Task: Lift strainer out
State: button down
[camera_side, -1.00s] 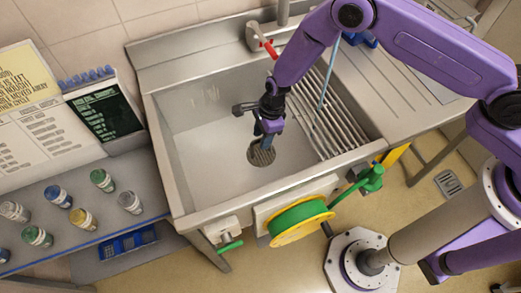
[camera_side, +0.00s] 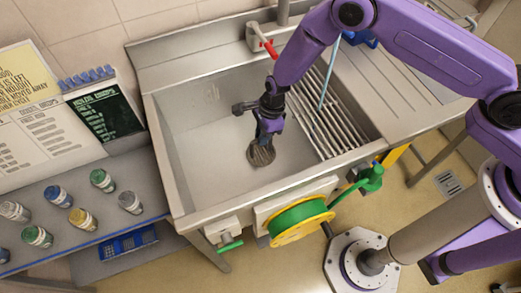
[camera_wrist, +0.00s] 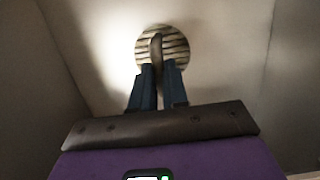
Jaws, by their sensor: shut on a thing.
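The strainer (camera_side: 261,155) is a round, dark, slatted disc low in the steel sink basin (camera_side: 208,150). In the wrist view the strainer (camera_wrist: 178,46) shows its striped face, with an upright grip tab (camera_wrist: 156,47) across its middle. My gripper (camera_side: 264,140) reaches down into the basin from above. In the wrist view the blue fingers of my gripper (camera_wrist: 159,70) are closed on the tab from both sides. The strainer looks tilted in the side view. The drain opening under it is hidden, and the gap beneath it is hard to judge.
A slatted rack (camera_side: 328,112) covers the basin's right side, close to my gripper. A red-handled tap (camera_side: 262,40) stands at the back. A green hose reel (camera_side: 298,219) hangs in front. Several jars (camera_side: 84,218) stand on the left shelf. The basin's left half is clear.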

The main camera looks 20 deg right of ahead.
jog(key=shift+r, duration=0.6)
notch_tip(320, 180, up, 18)
jog(key=shift+r, duration=0.2)
dwell(2.9)
jog(key=shift+d, duration=0.1)
